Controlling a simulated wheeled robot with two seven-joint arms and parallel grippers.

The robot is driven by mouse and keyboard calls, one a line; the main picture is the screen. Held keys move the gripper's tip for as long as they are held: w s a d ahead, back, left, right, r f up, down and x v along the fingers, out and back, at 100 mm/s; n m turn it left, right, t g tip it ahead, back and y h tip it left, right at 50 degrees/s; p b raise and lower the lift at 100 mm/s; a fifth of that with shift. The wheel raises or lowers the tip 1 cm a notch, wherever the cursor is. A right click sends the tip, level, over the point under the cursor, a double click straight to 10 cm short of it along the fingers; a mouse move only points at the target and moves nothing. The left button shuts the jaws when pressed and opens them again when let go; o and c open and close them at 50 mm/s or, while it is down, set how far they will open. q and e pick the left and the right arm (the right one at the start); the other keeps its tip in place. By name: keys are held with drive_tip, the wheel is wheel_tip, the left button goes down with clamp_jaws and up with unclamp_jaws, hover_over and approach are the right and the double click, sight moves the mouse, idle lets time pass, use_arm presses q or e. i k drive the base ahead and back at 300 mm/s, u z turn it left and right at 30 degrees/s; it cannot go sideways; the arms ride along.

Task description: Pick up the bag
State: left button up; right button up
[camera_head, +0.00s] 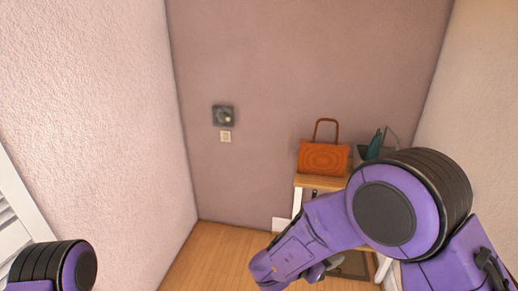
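An orange handbag (323,157) with a brown upright handle stands on a small wooden-topped cabinet (303,181) against the back wall. My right arm, purple and black, reaches in from the lower right and lies in front of the cabinet, below and to the right of the bag. Its gripper is hidden or too unclear to read near the arm's lower end. Only a rounded joint of my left arm shows at the lower left; the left gripper is out of view. Nothing touches the bag.
A grey container with a teal item (375,143) stands right of the bag. A dark square wall fixture (223,116) and a switch plate (225,136) are on the back wall. Walls close in left and right. The wooden floor (215,260) is clear left of the cabinet.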

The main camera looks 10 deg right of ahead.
sight(316, 157)
drive_tip(key=u, duration=0.5)
drive_tip(key=i, duration=2.6)
drive_tip(key=z, duration=1.15)
drive_tip(key=i, duration=0.85)
drive_tip(key=z, duration=0.75)
